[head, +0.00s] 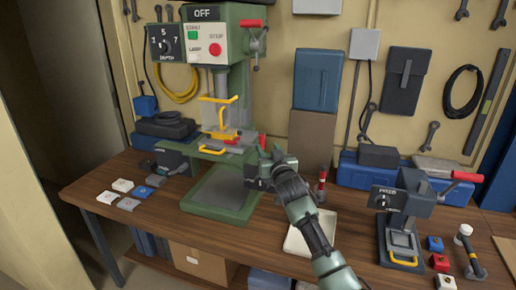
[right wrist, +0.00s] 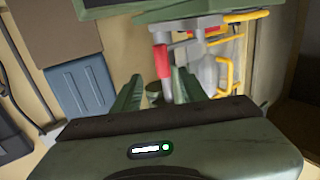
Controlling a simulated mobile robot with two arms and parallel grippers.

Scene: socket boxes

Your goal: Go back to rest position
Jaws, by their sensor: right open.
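My right arm reaches up from the bottom of the head view. Its gripper (head: 265,160) is in front of the right side of the green drill press (head: 222,198), close to the press table. In the right wrist view the two green fingers (right wrist: 157,92) stand apart with nothing held between them. The red handle and grey parts of the press show just beyond the fingers. Whether the fingers touch the press cannot be told. My left gripper is not in either view.
The press panel (head: 204,12) reads OFF. A white tray (head: 298,243) lies beside my forearm. A small grey press (head: 400,215) with a red lever stands at the right, near coloured blocks (head: 435,244). Several tiles (head: 122,185) lie at the left. The wooden table's (head: 160,220) front left is clear.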

